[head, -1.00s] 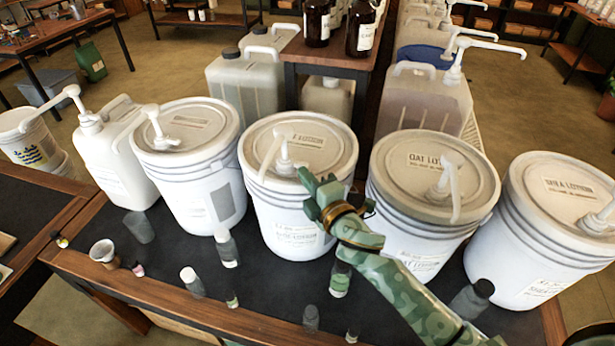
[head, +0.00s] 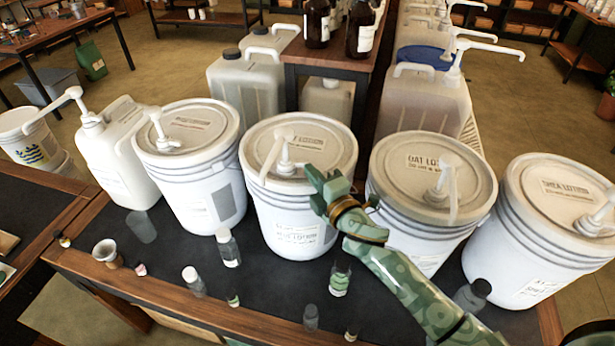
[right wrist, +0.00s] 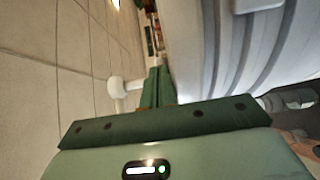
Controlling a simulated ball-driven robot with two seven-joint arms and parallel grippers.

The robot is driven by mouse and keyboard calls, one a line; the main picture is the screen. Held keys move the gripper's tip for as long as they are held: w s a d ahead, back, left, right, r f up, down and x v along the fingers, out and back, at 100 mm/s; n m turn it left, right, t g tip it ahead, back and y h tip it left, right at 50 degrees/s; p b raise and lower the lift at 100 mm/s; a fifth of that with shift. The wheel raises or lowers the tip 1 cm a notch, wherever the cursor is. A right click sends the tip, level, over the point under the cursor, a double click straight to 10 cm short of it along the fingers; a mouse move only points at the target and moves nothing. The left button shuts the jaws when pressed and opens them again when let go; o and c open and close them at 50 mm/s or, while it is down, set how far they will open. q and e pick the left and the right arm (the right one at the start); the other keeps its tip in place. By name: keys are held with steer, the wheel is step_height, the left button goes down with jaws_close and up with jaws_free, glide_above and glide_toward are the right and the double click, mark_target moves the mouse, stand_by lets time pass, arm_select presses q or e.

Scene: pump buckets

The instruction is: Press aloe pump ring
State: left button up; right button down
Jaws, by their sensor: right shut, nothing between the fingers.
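The middle white bucket (head: 290,230) carries a round cream lid with a white pump (head: 284,150) on it. Its lid print is too small to read surely as aloe. The pump's head is up and its nozzle points toward the front left. My green right gripper (head: 318,178) is shut and empty, over the lid's front right edge, just right of the pump and lower than its head. In the right wrist view, the shut fingers (right wrist: 158,88) lie beside a round white knob (right wrist: 116,88); whether they touch is unclear. My left gripper is out of view.
The oat lotion bucket (head: 430,175) stands right of my gripper, and the shea lotion bucket (head: 545,230) is farther right. Another pump bucket (head: 190,180) and a white jug (head: 115,160) stand left. Several small bottles (head: 228,248) and a cup (head: 106,253) stand along the front.

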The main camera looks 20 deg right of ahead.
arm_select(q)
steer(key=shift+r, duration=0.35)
arm_select(e)
steer(key=shift+w+d, duration=0.55)
steer(key=shift+w, duration=0.05)
arm_select(q)
steer(key=shift+p, duration=0.3)
arm_select(e)
steer(key=shift+w, duration=0.1)
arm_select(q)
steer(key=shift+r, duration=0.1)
arm_select(e)
steer(key=shift+d, duration=0.1)
